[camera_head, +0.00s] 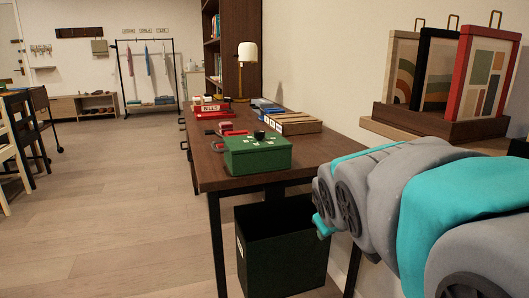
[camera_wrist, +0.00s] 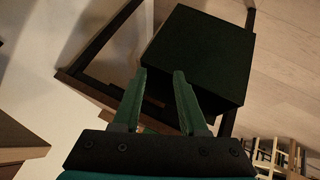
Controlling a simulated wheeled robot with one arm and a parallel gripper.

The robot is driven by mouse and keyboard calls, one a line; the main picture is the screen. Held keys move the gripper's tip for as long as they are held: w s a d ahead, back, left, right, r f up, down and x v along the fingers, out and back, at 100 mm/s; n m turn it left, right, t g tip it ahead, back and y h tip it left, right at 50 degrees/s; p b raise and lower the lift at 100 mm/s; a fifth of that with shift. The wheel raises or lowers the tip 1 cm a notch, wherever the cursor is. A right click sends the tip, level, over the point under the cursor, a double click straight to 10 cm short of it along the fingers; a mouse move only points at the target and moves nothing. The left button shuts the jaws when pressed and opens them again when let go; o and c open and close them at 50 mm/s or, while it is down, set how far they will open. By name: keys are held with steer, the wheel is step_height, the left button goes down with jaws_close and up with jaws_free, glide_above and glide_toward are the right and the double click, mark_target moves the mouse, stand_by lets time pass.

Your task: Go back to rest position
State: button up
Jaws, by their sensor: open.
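My gripper (camera_wrist: 162,78) shows in the wrist view with its two green fingers apart and nothing between them. Beyond the fingers are a dark box (camera_wrist: 200,50) and the dark frame of a table. In the head view my grey and teal arm reaches in from the right, beside the near end of the dark wooden table (camera_head: 215,178).
A green box (camera_head: 258,156) stands on the table's near end, with a wooden organiser (camera_head: 290,123) and a lamp (camera_head: 248,55) behind. A dark green bin (camera_head: 283,245) is under the table. Framed pictures (camera_head: 485,75) stand on a shelf at right.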

steer(key=s+f+m+g+p, duration=0.1)
steer(key=s+f+g, duration=0.2)
steer(key=s, duration=0.6)
steer(key=s+d+f+m+g+y+p, duration=0.1)
steer(key=s+f, duration=0.4)
steer(key=s, duration=0.5)
steer(key=s+f+m+g+p, duration=0.1)
steer(key=s+f+g, duration=0.3)
steer(key=s, duration=0.6)
steer(key=shift+d+m+g, duration=0.25)
steer(key=shift+m+g, duration=0.65)
steer(key=shift+f, duration=0.1)
